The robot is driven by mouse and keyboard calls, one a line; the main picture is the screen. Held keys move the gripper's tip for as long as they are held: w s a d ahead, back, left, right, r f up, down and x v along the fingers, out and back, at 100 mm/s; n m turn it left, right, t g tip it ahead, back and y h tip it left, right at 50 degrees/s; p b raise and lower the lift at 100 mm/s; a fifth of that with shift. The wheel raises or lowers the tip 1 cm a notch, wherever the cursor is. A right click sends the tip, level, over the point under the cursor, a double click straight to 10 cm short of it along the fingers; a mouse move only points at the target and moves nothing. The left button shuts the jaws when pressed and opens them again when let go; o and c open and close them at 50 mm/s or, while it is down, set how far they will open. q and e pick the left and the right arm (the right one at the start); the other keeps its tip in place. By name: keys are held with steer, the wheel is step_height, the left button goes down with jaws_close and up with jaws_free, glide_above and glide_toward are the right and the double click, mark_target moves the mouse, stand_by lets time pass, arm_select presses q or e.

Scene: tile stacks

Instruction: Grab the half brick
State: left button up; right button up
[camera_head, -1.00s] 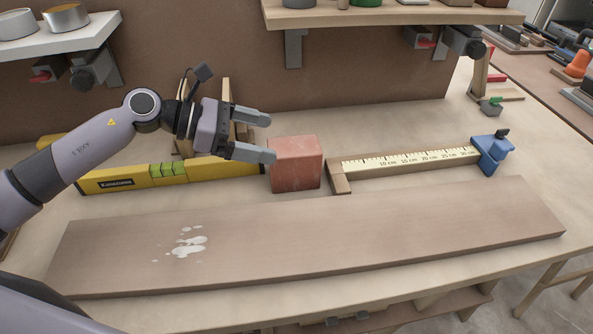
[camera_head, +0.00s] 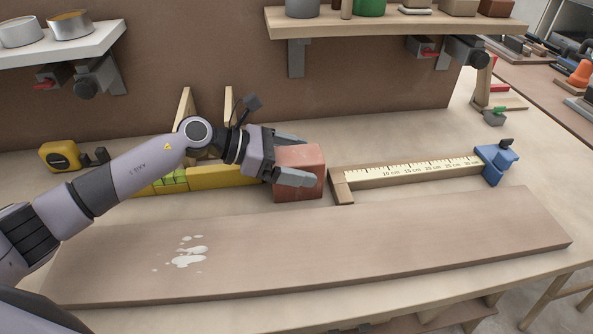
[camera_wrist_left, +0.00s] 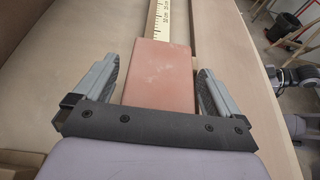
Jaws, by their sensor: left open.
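The half brick (camera_head: 300,160) is a reddish block standing on the workbench, left of the wooden ruler piece. My left gripper (camera_head: 300,161) reaches in from the left, with one finger along the brick's near side and the other at its far side. In the left wrist view the brick (camera_wrist_left: 160,75) lies between the two open fingers (camera_wrist_left: 158,88), with a narrow gap visible on each side.
A yellow level (camera_head: 215,177) lies behind my left arm. A measuring stick (camera_head: 410,172) with a blue clamp (camera_head: 495,162) lies to the right. A long board (camera_head: 330,245) with white spots lies in front. Shelves (camera_head: 395,20) hang above at the back.

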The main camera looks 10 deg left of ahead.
arm_select(q)
steer(key=c, duration=1.7)
steer(key=shift+w+r, duration=0.1)
steer(key=shift+r, duration=0.15)
jaws_close()
